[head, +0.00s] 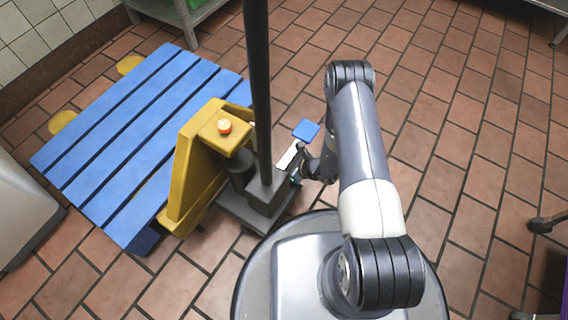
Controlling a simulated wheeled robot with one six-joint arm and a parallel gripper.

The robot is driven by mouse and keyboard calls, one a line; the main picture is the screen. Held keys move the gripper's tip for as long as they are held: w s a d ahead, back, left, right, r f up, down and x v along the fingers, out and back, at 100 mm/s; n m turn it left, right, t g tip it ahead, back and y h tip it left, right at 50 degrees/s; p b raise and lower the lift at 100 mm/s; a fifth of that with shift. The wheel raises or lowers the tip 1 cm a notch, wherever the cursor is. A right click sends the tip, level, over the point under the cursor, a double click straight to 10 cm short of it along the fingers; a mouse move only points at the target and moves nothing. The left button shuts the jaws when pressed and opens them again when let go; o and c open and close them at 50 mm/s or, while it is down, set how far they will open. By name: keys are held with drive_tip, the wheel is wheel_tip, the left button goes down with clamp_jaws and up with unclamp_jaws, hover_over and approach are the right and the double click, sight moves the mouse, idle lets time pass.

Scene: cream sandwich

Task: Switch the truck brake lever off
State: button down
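The yellow pallet truck (190,172) stands left of centre, with a round orange-red knob (224,126) on its top. A tall dark post (257,80) rises from its dark base block (266,196). My gripper (299,160) is low, close to the right of the post. A flat blue piece (306,130) and a narrow pale piece (288,155) show beside it. I cannot tell whether these belong to the gripper or the truck. I cannot make out the brake lever for sure, nor whether the gripper touches anything. Its fingers are too small and partly hidden by my arm.
A blue slatted pallet (150,112) lies left of the truck, with yellow round-ended parts (62,122) showing at its far side. A pale cabinet (22,215) stands at the left edge. The tiled floor (470,130) to the right is mostly clear.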

drive_tip(key=shift+f, duration=0.1)
drive_tip(key=c, duration=1.6)
unclamp_jaws()
drive_tip(key=shift+s, duration=0.1)
